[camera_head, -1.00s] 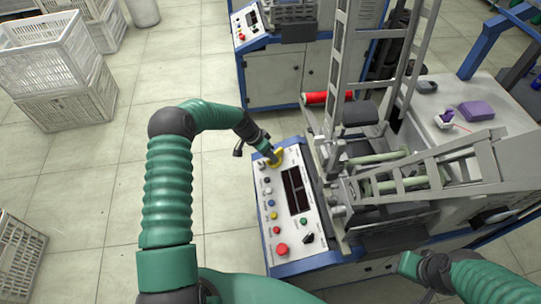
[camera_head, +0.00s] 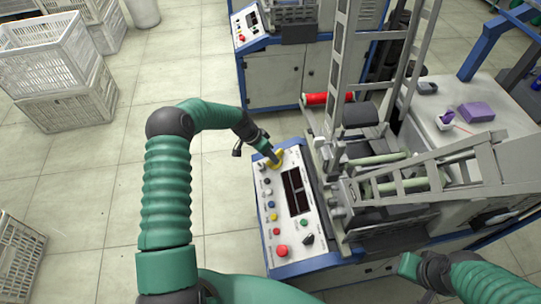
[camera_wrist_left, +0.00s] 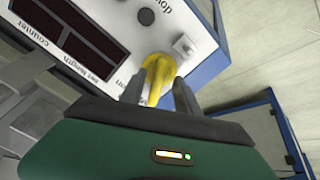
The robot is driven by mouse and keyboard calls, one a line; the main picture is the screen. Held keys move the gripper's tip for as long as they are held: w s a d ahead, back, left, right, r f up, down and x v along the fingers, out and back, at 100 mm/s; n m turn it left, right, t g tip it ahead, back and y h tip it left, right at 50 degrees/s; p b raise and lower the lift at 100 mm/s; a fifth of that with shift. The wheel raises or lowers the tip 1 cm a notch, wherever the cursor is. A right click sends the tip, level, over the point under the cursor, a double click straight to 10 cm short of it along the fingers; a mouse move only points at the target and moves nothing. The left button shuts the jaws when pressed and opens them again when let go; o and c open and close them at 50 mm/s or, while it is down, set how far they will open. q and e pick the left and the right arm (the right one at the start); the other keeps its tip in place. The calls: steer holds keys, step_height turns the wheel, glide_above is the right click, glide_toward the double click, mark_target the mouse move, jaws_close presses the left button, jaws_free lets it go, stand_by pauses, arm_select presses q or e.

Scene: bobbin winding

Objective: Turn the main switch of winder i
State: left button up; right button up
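The winder's control panel (camera_head: 301,239) has a yellow-based switch (camera_head: 277,153) at its far end, which I take as the main switch. It also shows in the left wrist view as a yellow part (camera_wrist_left: 157,62). My left gripper (camera_head: 274,159) is down at this switch. In the left wrist view its fingers (camera_wrist_left: 160,82) straddle or overlap the yellow part.
The panel also carries a dark display (camera_head: 296,190), a red button (camera_head: 281,250), a black knob (camera_head: 308,239) and several small buttons. The winder's metal frame (camera_head: 410,180) rises right of it. A second winder (camera_head: 285,75) stands behind. Floor left of the panel is open; white crates (camera_head: 50,65) stand farther left.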

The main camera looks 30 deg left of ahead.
arm_select(q)
steer(key=p+v, duration=0.1)
steer(key=v, duration=1.5)
steer(key=s+d+r+n+y+p, duration=0.2)
steer(key=s+d+r, duration=0.1)
steer(key=s+d, duration=0.5)
steer(key=s+d+r+n+y+p, duration=0.2)
steer(key=s+d+r, duration=0.2)
steer(key=s+d, duration=0.4)
steer(key=shift+s+r+p, duration=0.25)
steer(key=shift+s+p, duration=0.1)
steer(key=shift+s, duration=2.6)
